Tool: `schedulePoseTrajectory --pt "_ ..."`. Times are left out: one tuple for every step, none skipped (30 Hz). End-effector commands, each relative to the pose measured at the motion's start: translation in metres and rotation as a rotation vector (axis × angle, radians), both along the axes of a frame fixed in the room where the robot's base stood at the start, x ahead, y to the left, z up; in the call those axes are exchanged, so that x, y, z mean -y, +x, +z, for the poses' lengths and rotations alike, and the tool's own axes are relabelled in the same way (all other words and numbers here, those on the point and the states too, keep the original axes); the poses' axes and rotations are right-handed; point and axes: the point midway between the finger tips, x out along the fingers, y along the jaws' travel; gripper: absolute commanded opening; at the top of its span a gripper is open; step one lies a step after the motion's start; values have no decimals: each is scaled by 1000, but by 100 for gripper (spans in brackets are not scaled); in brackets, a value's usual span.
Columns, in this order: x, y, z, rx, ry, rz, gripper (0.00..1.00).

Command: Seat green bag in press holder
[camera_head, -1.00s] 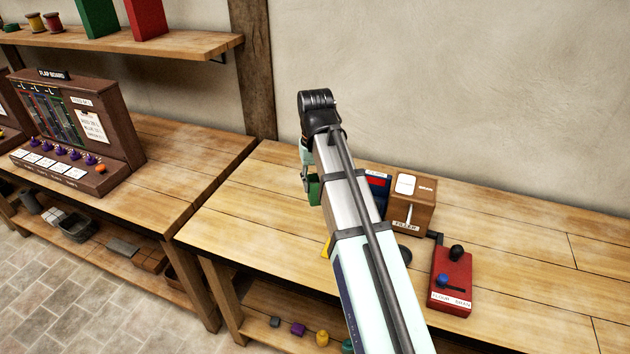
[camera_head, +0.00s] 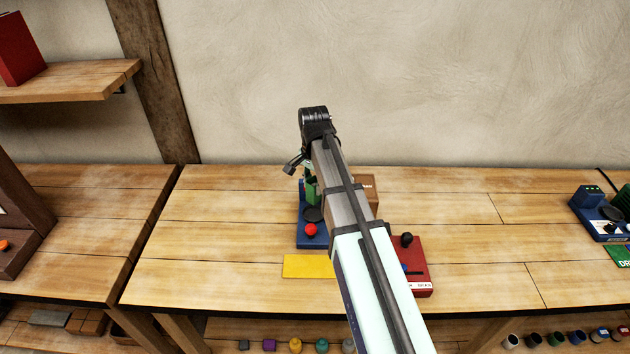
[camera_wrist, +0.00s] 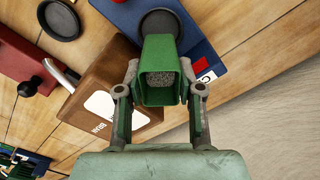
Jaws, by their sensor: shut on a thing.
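The green bag (camera_wrist: 160,58) is an open-topped box shape with grey grainy contents. In the wrist view my gripper (camera_wrist: 159,72) is shut on it, with one finger on each side. In the head view the green bag (camera_head: 311,190) shows in part beside my arm, at the back of the blue press (camera_head: 312,238). The press has a black round disc (camera_head: 313,214) and a red knob (camera_head: 311,230). In the wrist view the blue press (camera_wrist: 203,62) lies behind the bag. A holder is not clearly visible, and I cannot tell whether the bag touches the press.
The brown filler box (camera_wrist: 105,85) stands close beside the bag. A red unit (camera_head: 417,262) with a black knob stands right of my arm. A yellow mat (camera_head: 308,266) lies in front of the press. Another blue device (camera_head: 600,212) is at far right. Bench between is clear.

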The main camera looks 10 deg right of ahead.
Motion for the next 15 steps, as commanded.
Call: schedulePoseTrajectory --pt "0 0 -3 0 0 -4 0" --pt "0 0 -4 0 0 -5 0" --pt "0 0 -6 0 0 -5 0" --pt "0 0 -8 0 0 -5 0" --pt "0 0 -10 0 0 -4 0" --pt "0 0 -13 -1 -1 -4 0" --pt "0 0 -15 -1 -1 -4 0" --pt "0 0 -18 -1 0 -3 0" --pt "0 0 -21 -1 0 -3 0" --pt "0 0 -24 -1 0 -3 0" --pt "0 0 -27 -1 0 -3 0" --pt "0 -1 -31 -1 0 -3 0" --pt "0 -1 -34 -1 0 -3 0" --pt "0 -1 -36 -1 0 -3 0" --pt "0 -1 -40 -1 0 -2 0"
